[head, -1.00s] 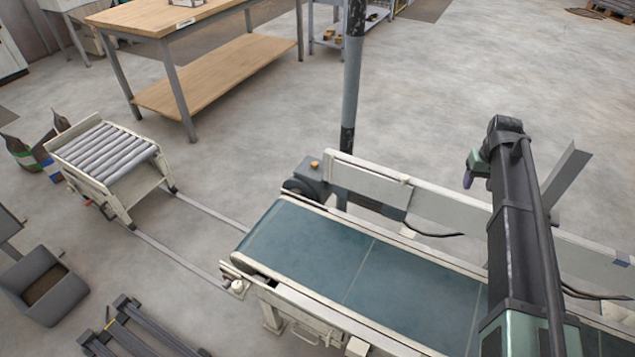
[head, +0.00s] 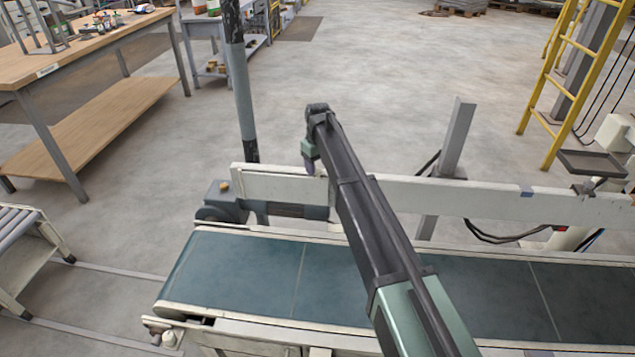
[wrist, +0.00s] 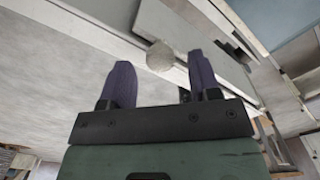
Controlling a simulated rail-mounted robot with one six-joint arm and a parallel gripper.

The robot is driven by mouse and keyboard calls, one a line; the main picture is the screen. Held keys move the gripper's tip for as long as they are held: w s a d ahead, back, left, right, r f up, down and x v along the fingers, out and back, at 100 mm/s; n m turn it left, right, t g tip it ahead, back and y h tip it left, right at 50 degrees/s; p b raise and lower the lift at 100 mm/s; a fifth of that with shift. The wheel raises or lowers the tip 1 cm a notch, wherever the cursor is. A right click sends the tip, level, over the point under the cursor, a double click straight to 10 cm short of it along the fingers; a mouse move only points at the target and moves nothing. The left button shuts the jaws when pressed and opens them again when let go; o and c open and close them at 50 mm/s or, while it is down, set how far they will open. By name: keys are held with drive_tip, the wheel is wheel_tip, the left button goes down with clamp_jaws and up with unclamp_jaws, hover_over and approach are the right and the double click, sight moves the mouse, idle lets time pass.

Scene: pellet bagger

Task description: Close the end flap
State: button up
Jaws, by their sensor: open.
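My gripper (head: 309,163) hangs at the end of my arm, by the far side of the conveyor, close to the right part of a pale panel (head: 272,187) at the belt's left end. I cannot tell for sure whether this panel is the end flap. In the wrist view my gripper (wrist: 160,82) has two purple fingers spread apart. A pale round knob (wrist: 160,56) shows between and beyond the fingertips, in front of a white rail (wrist: 155,22). Nothing is held, and I cannot tell whether a finger touches the knob.
The green conveyor belt (head: 240,272) is empty. A long pale side rail (head: 480,200) runs along its far side, with a grey upright post (head: 458,140) behind it. A dark-banded pole (head: 241,95) stands behind the left end. A roller stand (head: 25,250) is at left.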

drive_tip(key=shift+f, duration=0.85)
drive_tip(key=shift+r, duration=0.1)
clamp_jaws()
